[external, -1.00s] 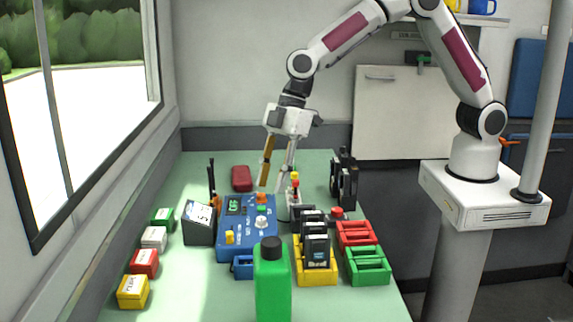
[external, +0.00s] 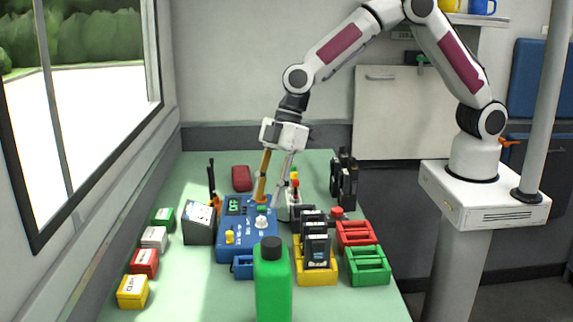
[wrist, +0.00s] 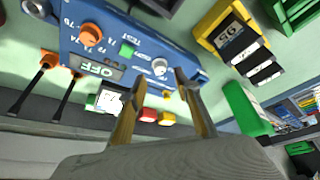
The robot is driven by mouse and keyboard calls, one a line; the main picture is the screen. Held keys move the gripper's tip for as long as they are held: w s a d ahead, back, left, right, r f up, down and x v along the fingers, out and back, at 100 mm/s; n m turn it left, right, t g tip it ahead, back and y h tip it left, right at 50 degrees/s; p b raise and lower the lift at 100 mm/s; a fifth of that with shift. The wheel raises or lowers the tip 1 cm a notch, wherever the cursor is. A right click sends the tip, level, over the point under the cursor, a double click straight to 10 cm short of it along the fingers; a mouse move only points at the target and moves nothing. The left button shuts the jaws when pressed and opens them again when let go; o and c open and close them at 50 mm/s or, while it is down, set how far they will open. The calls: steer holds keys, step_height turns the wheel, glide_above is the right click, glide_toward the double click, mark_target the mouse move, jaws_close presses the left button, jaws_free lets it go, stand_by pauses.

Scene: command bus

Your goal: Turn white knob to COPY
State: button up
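The white knob (external: 262,222) is on the right part of the blue panel (external: 233,247) on the table. My gripper (external: 269,203) points down above the panel's far side, and no contact with the knob shows. In the wrist view my gripper (wrist: 160,84) is open, its two fingers apart and empty. The panel's lettering near the knob is too small to read, so its setting cannot be told.
The panel also has an orange knob (wrist: 90,35), a green button (wrist: 127,50) and a display (wrist: 97,67). A yellow rack (external: 317,280) with dark modules stands right of the panel. A green bottle (external: 272,290) stands in front. A dark box (external: 199,223) stands left.

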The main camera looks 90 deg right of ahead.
mark_target(262, 218)
steer(key=shift+x, duration=2.15)
jaws_close()
